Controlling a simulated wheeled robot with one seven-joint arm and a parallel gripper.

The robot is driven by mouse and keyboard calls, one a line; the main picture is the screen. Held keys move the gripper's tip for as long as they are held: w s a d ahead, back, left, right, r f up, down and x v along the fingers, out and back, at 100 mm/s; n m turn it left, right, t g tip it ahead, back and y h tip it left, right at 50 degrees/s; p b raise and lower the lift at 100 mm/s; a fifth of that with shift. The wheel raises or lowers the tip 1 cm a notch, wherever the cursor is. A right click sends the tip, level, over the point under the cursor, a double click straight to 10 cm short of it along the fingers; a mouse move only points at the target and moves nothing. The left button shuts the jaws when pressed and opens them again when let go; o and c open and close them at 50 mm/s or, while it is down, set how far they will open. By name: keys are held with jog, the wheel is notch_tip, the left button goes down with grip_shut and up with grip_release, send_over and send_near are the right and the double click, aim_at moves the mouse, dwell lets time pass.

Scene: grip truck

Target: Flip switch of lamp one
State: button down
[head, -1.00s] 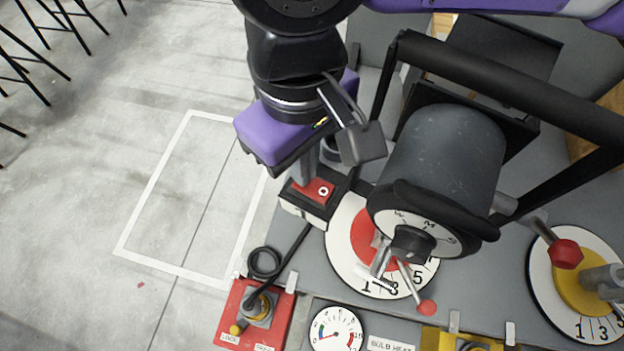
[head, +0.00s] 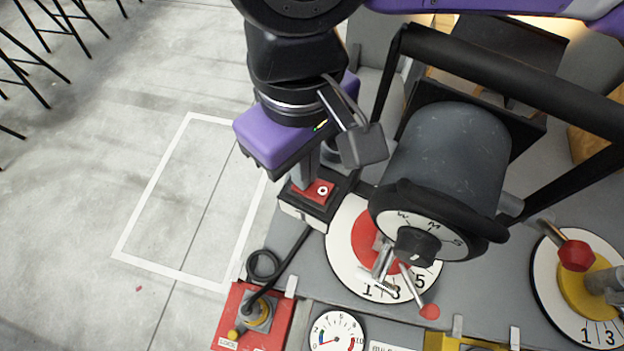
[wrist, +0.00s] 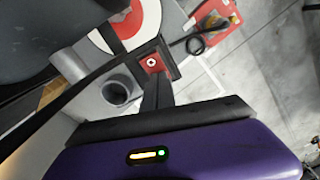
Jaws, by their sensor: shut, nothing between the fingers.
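The lamp (head: 450,165) is a dark grey cylinder in a black yoke, right of my gripper in the head view. The switch is a red rocker (head: 320,189) with a white ring mark, set in a black box (head: 308,211) on the grey panel; the rocker also shows in the wrist view (wrist: 152,63). My gripper (head: 304,183) is shut and empty, pointing down with its fingertips at the rocker's left part. The fingers hide that part, and I cannot tell whether they press it. In the wrist view the fingers (wrist: 155,98) end just below the rocker.
A round red-and-white dial (head: 345,262) with a red-knobbed lever lies below the lamp. A red box (head: 277,330) with a cable stands at the front edge, beside a gauge (head: 336,332). A yellow dial (head: 575,291) is at right. Open floor lies left.

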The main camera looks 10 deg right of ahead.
notch_tip(320, 180, up, 7)
jog(key=p, duration=0.2)
dwell(0.6)
dwell(0.5)
